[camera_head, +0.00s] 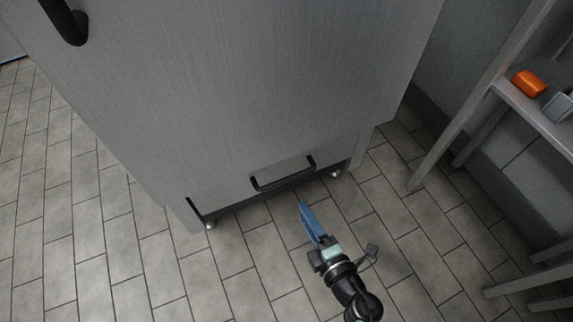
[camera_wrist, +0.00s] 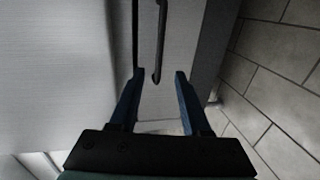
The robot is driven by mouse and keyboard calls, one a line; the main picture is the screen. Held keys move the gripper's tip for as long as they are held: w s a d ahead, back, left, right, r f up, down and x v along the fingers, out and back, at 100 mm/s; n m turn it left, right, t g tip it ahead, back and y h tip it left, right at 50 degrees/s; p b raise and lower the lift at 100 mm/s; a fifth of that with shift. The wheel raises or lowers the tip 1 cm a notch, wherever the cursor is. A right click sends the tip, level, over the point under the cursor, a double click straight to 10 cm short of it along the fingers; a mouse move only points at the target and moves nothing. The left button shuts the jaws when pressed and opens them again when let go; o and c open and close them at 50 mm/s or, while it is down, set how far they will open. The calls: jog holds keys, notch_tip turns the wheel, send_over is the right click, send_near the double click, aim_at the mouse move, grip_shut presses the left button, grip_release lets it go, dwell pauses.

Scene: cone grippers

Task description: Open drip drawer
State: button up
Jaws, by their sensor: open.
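The drip drawer (camera_head: 281,171) is a low grey panel at the bottom of a tall brushed-metal cabinet in the head view. It looks shut. Its black bar handle (camera_head: 286,180) runs along its lower front. My gripper (camera_head: 304,207) has blue fingers and is just below and in front of the handle in the head view. In the wrist view my gripper (camera_wrist: 160,72) is open and empty, with the black handle (camera_wrist: 162,40) showing between and beyond the fingertips. I cannot tell whether the fingers reach around it; no contact shows.
The cabinet (camera_head: 230,90) stands on short feet and has another black handle (camera_head: 68,25) at the upper left. A metal shelf (camera_head: 535,112) on the right holds an orange object (camera_head: 528,83). The tiled floor (camera_head: 250,265) in front of the cabinet is clear.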

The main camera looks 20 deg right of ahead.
aim_at(284, 179)
jog(key=b+x, duration=0.6)
jog(key=x, duration=0.6)
jog(key=shift+w, duration=0.4)
jog(key=shift+c, duration=0.3)
grip_shut()
dwell(0.4)
